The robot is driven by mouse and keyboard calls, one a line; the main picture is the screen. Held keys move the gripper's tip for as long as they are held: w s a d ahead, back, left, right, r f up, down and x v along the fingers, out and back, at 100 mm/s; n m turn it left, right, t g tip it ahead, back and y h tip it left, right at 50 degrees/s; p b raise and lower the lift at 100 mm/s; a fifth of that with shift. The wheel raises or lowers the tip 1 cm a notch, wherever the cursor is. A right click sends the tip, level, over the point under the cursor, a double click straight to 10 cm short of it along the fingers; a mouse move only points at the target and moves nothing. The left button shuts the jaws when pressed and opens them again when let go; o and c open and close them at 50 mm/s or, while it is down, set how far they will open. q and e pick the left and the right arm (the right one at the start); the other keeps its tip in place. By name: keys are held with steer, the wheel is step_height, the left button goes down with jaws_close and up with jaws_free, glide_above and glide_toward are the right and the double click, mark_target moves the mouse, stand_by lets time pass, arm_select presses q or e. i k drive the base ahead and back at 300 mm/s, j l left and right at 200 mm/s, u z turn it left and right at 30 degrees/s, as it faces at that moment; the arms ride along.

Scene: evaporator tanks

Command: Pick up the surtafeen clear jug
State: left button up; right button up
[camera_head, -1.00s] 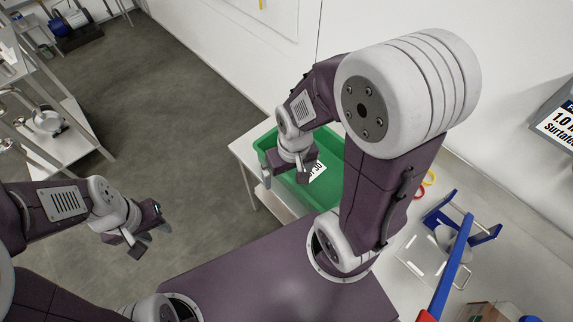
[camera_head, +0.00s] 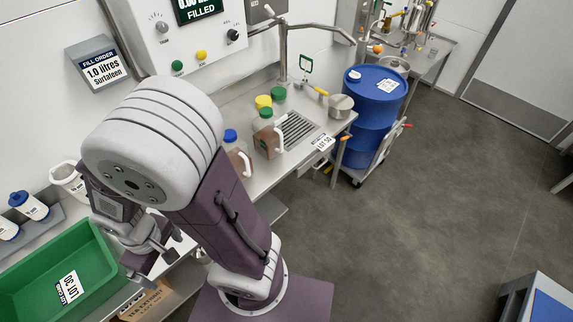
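On the steel bench stand two clear jugs with brownish contents: a blue-capped jug (camera_head: 238,158), partly hidden by my arm, and a green-capped jug (camera_head: 266,140). Behind them show a yellow cap (camera_head: 263,101) and another green cap (camera_head: 278,93). I cannot read which jug is surtafeen. My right gripper (camera_head: 150,264) hangs beside the right edge of the green tray (camera_head: 108,262), left of the jugs and well apart from them. Its fingers are spread and hold nothing visible. My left gripper is outside the view.
A filling machine (camera_head: 195,45) and a sign reading "1.0 litres Surtafeen" (camera_head: 103,70) are on the wall. A drain grille (camera_head: 298,129) and a steel pot (camera_head: 341,105) lie right of the jugs. A blue drum (camera_head: 374,110) stands beyond the bench end.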

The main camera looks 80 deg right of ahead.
mark_target(238, 152)
steer(key=z, duration=1)
steer(key=i+z, duration=0.15)
steer(key=z, duration=0.25)
steer(key=i+j+z, duration=0.1)
steer(key=z, duration=0.25)
steer(key=i+j+z, duration=0.1)
steer(key=z, duration=0.3)
steer(key=i+j+z, duration=0.1)
steer(key=j+z, duration=0.25)
steer(key=l, duration=0.1)
